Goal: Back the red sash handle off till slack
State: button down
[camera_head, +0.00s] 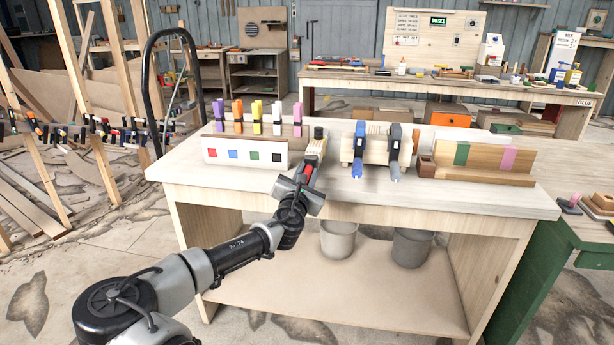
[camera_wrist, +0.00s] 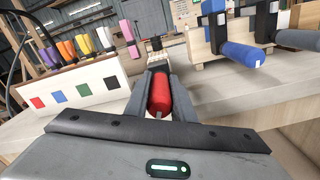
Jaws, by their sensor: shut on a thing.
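The red sash handle (camera_wrist: 160,93) sits between the two fingers of my gripper (camera_wrist: 160,105) in the wrist view. My gripper is shut on it. In the head view the red handle (camera_head: 302,170) shows partly, with my gripper (camera_head: 300,185) around its near end at the front edge of the bench. Behind it is a pale wooden piece with a dark top (camera_head: 318,133). The clamp's jaws and screw are mostly hidden by the gripper.
Blue- and grey-handled clamps (camera_head: 358,150) (camera_head: 395,152) stand on a wooden block to the right. A white panel with coloured squares (camera_head: 245,153) and several coloured clamps stand left. The bench top (camera_head: 470,195) is clear at front right. Buckets (camera_head: 338,240) stand below.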

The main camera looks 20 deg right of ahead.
jog(key=shift+n, duration=1)
jog(key=c, duration=1.5)
grip_release()
jog(key=p+v, duration=0.1)
jog(key=v, duration=1.6)
jog(key=shift+s+a, duration=0.2)
jog(key=shift+a, duration=0.05)
